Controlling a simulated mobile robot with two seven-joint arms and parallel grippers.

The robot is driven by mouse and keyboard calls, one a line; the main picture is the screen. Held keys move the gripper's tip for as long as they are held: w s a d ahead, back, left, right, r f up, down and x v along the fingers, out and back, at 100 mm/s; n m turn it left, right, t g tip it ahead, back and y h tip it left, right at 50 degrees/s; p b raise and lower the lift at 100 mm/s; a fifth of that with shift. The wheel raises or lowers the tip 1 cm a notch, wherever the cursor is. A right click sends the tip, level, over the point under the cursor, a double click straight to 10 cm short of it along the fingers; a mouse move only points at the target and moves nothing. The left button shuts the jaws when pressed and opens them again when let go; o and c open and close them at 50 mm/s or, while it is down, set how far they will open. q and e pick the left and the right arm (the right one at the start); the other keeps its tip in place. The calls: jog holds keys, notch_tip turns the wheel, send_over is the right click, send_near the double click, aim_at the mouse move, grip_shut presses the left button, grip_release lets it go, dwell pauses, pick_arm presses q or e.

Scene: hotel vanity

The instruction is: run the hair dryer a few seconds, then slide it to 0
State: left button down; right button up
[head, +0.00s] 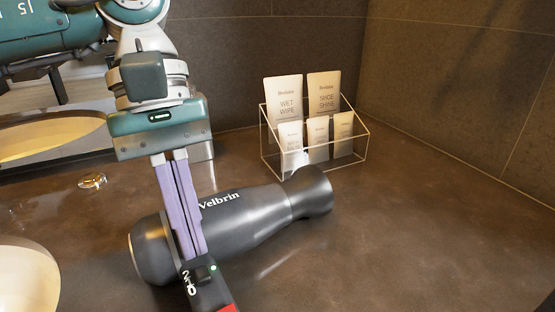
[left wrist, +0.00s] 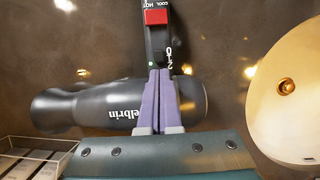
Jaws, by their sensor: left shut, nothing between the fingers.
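The dark grey hair dryer (head: 255,222) lies on its side on the brown counter, its nozzle toward the right in the head view. Its handle points toward the front, with a slide switch (head: 203,274) beside the marks 2, 1, 0. A small green light (head: 213,267) glows next to the switch. My left gripper (head: 196,258) is shut and empty, reaching down across the barrel with its fingertips at the switch. In the left wrist view the handle shows a red button (left wrist: 156,17); the fingertips partly hide the switch, so its exact setting cannot be told.
The counter (head: 430,230) to the right is clear.

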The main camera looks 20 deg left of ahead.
dwell(0.3)
pick_arm(q)
jog(key=shift+s+d, duration=0.8)
jog(key=shift+d, duration=0.3)
